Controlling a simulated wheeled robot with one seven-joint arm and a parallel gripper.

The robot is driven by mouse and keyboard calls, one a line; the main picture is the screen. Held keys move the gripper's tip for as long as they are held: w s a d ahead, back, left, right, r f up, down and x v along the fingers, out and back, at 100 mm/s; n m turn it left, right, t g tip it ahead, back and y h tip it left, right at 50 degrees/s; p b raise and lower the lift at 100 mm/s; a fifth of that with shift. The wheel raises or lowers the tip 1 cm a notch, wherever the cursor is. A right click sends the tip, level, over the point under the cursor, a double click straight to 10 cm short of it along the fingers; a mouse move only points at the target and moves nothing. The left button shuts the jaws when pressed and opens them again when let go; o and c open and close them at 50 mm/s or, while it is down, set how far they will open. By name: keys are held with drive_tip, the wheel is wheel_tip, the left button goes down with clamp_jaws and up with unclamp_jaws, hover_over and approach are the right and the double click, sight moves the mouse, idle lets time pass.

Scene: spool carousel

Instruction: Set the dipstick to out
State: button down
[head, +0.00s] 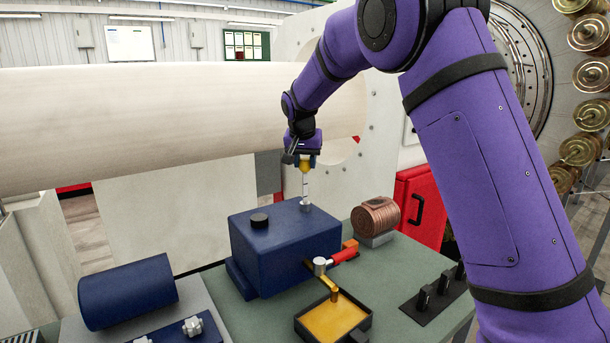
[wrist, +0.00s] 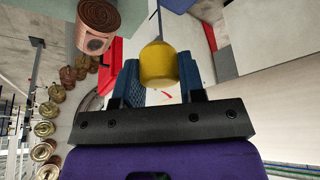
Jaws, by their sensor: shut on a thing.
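The dipstick (head: 306,187) stands upright over the blue gearbox-like box (head: 285,250), with a length of its pale, marked rod showing above the box top. Its lower end meets the small grey collar (head: 306,207) on the box; I cannot tell how much rod is inside. My gripper (head: 304,160) is above the box, shut on the dipstick's yellow handle. In the wrist view, the yellow handle (wrist: 158,68) sits between the blue finger pads of my gripper (wrist: 158,82), and the thin rod runs away from it.
A black cap (head: 260,220) is on the box top. A red-handled valve (head: 342,256) sticks out at the box's front right, over a tray of amber oil (head: 335,318). A copper coil (head: 377,217) stands to the right, and a blue cylinder (head: 128,292) lies left.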

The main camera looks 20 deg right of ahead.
drive_tip(key=c, duration=0.7)
unclamp_jaws()
drive_tip(key=v, duration=1)
drive_tip(key=shift+s+a+r, duration=0.1)
drive_tip(key=shift+s+r, duration=0.05)
drive_tip(key=shift+r, duration=0.25)
